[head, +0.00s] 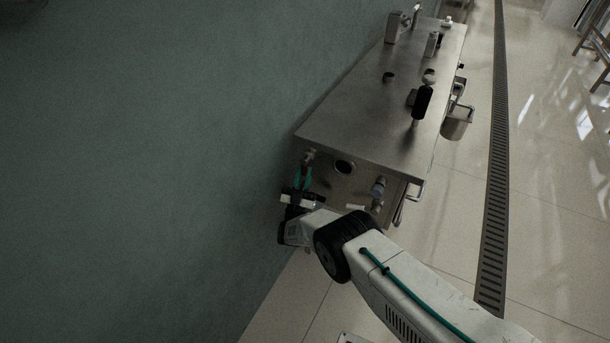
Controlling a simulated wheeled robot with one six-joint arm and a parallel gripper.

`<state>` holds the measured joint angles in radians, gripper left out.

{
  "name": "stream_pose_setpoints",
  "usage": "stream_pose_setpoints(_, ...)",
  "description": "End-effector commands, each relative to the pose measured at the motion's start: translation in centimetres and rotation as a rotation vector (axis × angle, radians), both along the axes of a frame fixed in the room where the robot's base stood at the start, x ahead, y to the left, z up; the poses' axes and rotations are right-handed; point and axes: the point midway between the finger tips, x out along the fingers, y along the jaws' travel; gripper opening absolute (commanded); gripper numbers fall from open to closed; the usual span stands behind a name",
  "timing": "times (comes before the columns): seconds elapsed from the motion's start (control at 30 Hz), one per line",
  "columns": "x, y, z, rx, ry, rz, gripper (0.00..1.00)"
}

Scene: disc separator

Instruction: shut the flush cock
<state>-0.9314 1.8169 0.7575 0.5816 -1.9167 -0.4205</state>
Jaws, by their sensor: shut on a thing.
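My gripper (300,184) is at the near end face of the steel bench, close to the green wall. Its teal-tipped fingers are closed at a small metal fitting (310,156) high on the left of that face, which seems to be the flush cock. The fingers and wrist hide most of its handle, so I cannot tell its angle. A second valve-like fitting (378,187) projects from the right side of the same face, apart from my gripper.
The steel bench (345,120) carries a black-handled tool (422,103) and several small containers at its far end. A round port (344,167) sits between the fittings. A bar handle (408,202) and a bucket (457,122) are on the right side.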

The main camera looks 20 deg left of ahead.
Motion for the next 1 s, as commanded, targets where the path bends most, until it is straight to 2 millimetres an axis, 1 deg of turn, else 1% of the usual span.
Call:
stream_pose_setpoints(0.43,0.0,0.1,0.0,0.007,0.001,0.001,0.00)
stream_pose_setpoints(0.47,0.0,0.1,0.0,0.007,0.001,0.001,0.27)
stream_pose_setpoints(0.5,0.0,0.1,0.0,0.007,0.001,0.001,0.38)
stream_pose_setpoints(0.53,0.0,0.1,0.0,0.007,0.000,0.001,0.41)
stream_pose_setpoints(0.83,-0.1,0.1,-0.2,0.006,0.000,0.001,0.41)
stream_pose_setpoints(0.93,-0.9,0.0,-0.9,0.006,0.001,0.002,0.41)
stream_pose_setpoints(1.0,-1.7,0.0,-1.7,0.005,0.002,0.004,0.41)
